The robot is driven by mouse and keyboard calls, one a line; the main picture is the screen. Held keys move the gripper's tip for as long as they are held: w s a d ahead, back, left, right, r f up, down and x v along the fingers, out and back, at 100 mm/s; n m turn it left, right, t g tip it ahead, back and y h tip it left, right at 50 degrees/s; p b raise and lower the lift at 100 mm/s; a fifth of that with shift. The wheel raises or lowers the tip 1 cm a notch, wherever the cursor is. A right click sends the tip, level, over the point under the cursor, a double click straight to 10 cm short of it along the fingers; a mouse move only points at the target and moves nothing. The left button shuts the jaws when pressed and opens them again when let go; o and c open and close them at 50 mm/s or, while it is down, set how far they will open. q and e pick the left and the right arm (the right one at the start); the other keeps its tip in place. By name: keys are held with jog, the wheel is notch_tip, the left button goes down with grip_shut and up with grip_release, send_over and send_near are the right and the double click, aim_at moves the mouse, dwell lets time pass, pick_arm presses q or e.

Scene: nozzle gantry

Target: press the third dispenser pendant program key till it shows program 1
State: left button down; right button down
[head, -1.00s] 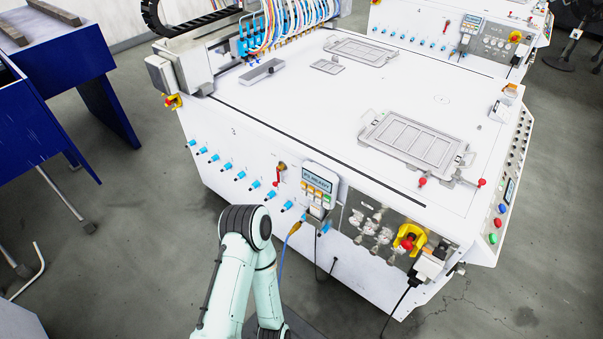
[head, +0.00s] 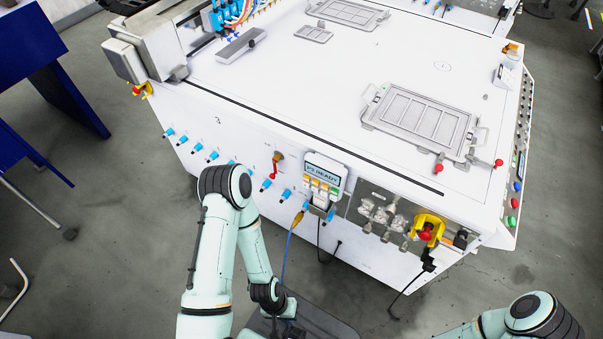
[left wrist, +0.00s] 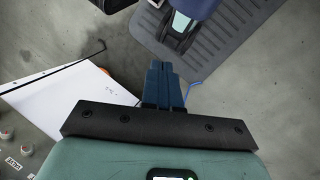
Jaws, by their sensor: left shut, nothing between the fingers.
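The dispenser pendant (head: 322,180) hangs on the front face of the white gantry machine (head: 270,135). Its pale display (head: 322,171) reads a program number followed by READY; the digit is too small to be sure of. Below the display are small orange, green and white keys (head: 318,187). In the left wrist view my left gripper (left wrist: 162,68) has its dark blue fingers together and empty, over the floor. In the head view its arm bends down in front of the machine, and the fingers cannot be made out. They are apart from the pendant. My right gripper is outside the frames.
Blue fittings (head: 212,156) line the machine's front left of the pendant, with a red-handled valve (head: 276,166) close by. A yellow-and-red switch (head: 427,229) sits to the right. A blue cable (head: 288,255) hangs below the pendant. Open floor (head: 110,240) lies left.

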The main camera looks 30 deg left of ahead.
pick_arm(q)
jog(key=shift+d, duration=0.15)
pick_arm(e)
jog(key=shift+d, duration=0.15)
